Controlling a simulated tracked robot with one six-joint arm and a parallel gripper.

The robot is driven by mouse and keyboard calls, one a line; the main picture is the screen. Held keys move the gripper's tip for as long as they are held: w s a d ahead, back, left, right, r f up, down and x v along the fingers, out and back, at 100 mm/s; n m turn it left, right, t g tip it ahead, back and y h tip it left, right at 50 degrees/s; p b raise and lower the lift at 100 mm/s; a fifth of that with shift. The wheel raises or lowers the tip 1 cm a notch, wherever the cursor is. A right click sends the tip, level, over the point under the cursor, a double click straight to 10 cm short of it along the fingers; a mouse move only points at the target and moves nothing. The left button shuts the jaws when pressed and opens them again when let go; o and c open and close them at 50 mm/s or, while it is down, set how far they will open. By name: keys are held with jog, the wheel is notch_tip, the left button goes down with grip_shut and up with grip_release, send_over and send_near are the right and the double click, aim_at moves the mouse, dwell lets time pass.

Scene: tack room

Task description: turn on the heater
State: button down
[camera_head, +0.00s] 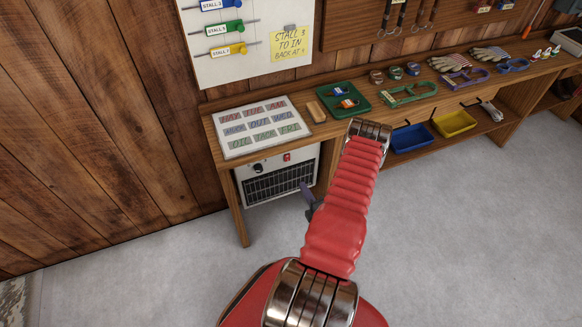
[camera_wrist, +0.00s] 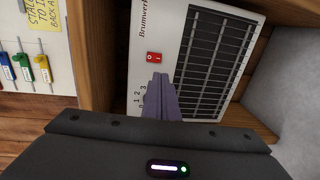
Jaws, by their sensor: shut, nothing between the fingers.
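The heater (camera_head: 278,178) is a white box with a dark grille, standing under the left end of the wooden bench. It also fills the middle of the wrist view (camera_wrist: 174,30). Its red rocker switch (camera_wrist: 154,57) has white marks, and the switch also shows in the head view (camera_head: 287,157). A dark dial (camera_head: 257,168) sits left of the switch; in the wrist view my fingers seem to hide it, with printed numbers beside them. My gripper (camera_wrist: 160,77) is shut and empty, its tips just below the switch in the wrist picture. I cannot tell whether they touch the panel.
The bench (camera_head: 243,228) has a leg left of the heater. A label board (camera_head: 264,128) lies on top. A green tray (camera_head: 358,108) is beside it. A blue bin (camera_head: 411,140) and a yellow bin (camera_head: 454,124) sit on the lower shelf. The grey floor in front is clear.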

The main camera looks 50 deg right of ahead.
jog(key=shift+w, duration=0.1)
jog(key=x, duration=1.4)
jog(key=shift+a, duration=0.15)
jog(key=shift+w, duration=0.15)
dwell(0.4)
send_near(288, 161)
jog(key=s+a+f, duration=0.2)
jog(key=s+a, duration=0.1)
jog(key=s, duration=0.3)
jog(key=shift+s+a+f, duration=0.2)
jog(key=shift+a+f, duration=0.15)
